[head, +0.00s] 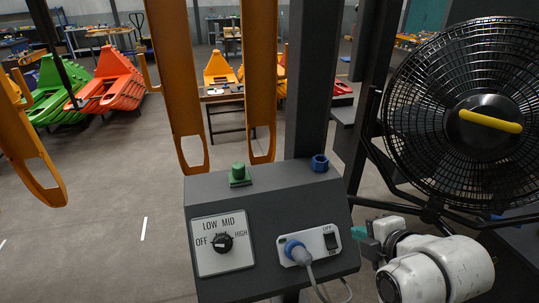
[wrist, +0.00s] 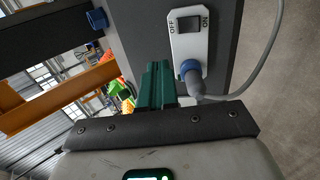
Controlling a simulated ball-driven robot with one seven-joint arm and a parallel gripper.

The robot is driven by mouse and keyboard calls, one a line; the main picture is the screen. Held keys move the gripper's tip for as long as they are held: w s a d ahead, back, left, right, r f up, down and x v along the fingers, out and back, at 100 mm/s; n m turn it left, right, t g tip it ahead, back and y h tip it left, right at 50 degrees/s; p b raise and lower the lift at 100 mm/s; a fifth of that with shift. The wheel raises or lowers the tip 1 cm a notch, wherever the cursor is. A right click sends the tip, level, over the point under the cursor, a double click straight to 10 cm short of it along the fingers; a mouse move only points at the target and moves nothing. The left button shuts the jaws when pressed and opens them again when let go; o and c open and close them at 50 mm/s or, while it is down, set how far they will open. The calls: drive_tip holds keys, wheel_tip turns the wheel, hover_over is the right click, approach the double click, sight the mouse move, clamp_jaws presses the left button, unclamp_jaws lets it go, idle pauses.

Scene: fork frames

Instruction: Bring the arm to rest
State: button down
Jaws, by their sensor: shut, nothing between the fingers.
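My gripper (head: 360,233) shows in the head view at the right edge of the grey control box (head: 225,284), just right of its switch plate. Its green fingers also show in the wrist view (wrist: 157,84), side by side, shut and empty. My white arm is folded at the lower right of the head view. In the wrist view the box's side with the switch plate (wrist: 187,45) and blue plug (wrist: 191,74) lies close past the fingers. I cannot tell whether the fingers touch the box.
A large black fan (head: 488,165) with a yellow bar stands right, above my arm. A grey cable (head: 317,286) hangs from the plug. Orange forks (head: 188,75) rise behind.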

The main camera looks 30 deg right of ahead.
drive_tip(key=s+a+f+m+g+y+b, duration=0.1)
drive_tip(key=s+a+f+m+g, duration=0.2)
drive_tip(key=s+f+m, duration=0.2)
drive_tip(key=s+a+f+m+g+b, duration=0.1)
drive_tip(key=s+a+f+m+g, duration=0.2)
drive_tip(key=f, duration=0.9)
drive_tip(key=s+a+f+m+g+y+b, duration=0.1)
drive_tip(key=s+a+f+m+g+b, duration=0.1)
drive_tip(key=s+f+m, duration=0.5)
drive_tip(key=shift+s+a+f+m+g+y, duration=0.4)
drive_tip(key=shift+a+f, duration=0.3)
drive_tip(key=shift+a, duration=0.4)
